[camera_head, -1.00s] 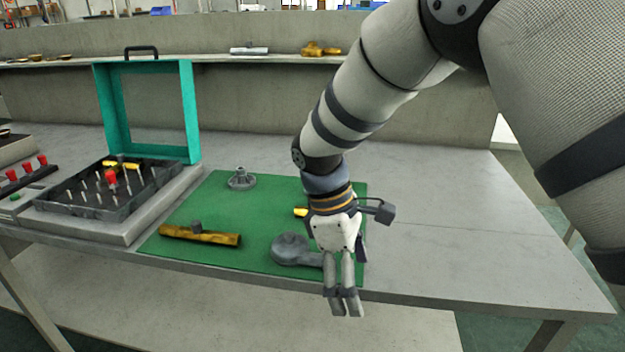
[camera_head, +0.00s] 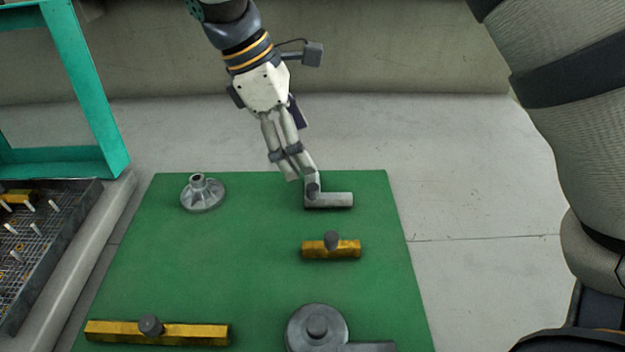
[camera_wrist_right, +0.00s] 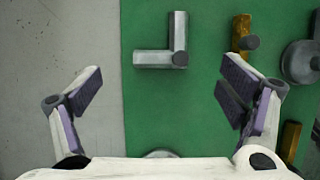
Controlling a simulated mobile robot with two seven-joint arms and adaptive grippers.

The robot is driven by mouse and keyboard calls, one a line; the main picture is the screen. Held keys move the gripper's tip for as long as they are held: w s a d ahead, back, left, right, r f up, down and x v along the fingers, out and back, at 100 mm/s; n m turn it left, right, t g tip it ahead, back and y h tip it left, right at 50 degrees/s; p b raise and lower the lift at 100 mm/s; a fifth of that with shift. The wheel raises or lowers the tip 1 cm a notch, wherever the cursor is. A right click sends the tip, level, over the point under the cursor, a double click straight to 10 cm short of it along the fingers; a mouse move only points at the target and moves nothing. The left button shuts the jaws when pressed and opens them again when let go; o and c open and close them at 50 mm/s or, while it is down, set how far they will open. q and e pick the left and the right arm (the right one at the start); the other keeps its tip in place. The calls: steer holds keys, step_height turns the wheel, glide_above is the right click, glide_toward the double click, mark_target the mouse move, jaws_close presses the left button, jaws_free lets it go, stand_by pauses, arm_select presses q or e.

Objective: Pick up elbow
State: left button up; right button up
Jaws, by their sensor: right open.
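Nothing is between the fingers. My left gripper is not in view.
On the mat are a flanged grey part (camera_head: 203,193), a short brass piece (camera_head: 331,249), a long brass piece (camera_head: 185,333) and a round grey part (camera_head: 317,328). A dark tray (camera_head: 45,250) and teal frame (camera_head: 90,120) stand left. Bare table lies right of the mat.

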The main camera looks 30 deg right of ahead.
mark_target(313, 178)
steer(key=x, duration=0.8)
steer(key=shift+w+a+f, duration=0.15)
steer(key=shift+a+f, duration=0.1)
steer(key=shift+a, duration=0.15)
steer(key=c, duration=1.3)
